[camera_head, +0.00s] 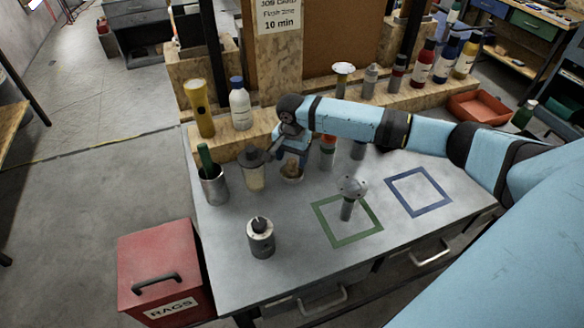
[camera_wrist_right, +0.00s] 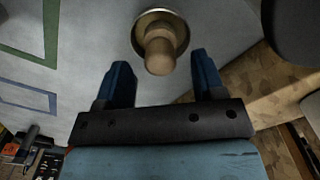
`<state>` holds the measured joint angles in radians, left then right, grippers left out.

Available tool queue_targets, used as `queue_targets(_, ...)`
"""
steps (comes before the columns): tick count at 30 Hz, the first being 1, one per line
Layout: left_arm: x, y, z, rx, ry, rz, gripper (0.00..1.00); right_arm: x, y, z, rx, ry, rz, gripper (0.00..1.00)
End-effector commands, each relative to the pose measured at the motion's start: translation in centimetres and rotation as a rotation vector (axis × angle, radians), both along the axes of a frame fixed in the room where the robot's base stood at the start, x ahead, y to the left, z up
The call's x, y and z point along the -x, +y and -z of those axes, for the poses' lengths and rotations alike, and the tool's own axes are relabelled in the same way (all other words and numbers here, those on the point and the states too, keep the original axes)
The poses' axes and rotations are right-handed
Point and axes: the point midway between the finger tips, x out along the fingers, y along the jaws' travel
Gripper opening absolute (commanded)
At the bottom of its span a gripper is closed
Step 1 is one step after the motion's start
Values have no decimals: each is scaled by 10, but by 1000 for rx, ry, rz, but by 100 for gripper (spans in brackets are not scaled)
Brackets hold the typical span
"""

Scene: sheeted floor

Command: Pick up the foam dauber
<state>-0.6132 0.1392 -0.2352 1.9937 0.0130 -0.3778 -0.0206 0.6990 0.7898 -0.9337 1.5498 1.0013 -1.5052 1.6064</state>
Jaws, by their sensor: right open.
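A tan, round-ended piece with a brass-coloured round rim, which seems to be the foam dauber (camera_wrist_right: 159,52), stands between and just beyond my right gripper's fingertips in the right wrist view. In the head view it shows as a small tan piece (camera_head: 291,172) on the grey table, just below the gripper and partly hidden by it. My right gripper (camera_head: 291,156) is open, with its two blue fingers apart and nothing held; it also shows in the wrist view (camera_wrist_right: 161,72). I cannot tell whether a finger touches the piece. My left gripper is not in view.
A disc-topped jar (camera_head: 255,170) stands close left of the gripper, and a red-banded bottle (camera_head: 327,152) close right. A grey domed tool (camera_head: 350,192) stands in the green square (camera_head: 333,236). The blue square (camera_head: 419,212) is empty. A silver canister (camera_head: 261,241) stands near the front left.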

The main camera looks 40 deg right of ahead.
Motion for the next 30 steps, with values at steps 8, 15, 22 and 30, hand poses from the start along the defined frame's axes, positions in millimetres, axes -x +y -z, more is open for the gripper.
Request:
queue_targets(8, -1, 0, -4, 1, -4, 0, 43, 0, 0, 32, 0, 0, -1, 63)
queue_targets(15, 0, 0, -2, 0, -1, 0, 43, 1, 0, 33, 0, 0, -1, 58)
queue_targets(22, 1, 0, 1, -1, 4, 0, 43, 1, -1, 33, 0, 0, -1, 10)
queue_targets(30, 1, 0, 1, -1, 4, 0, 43, 0, -1, 32, 0, 0, -1, 10)
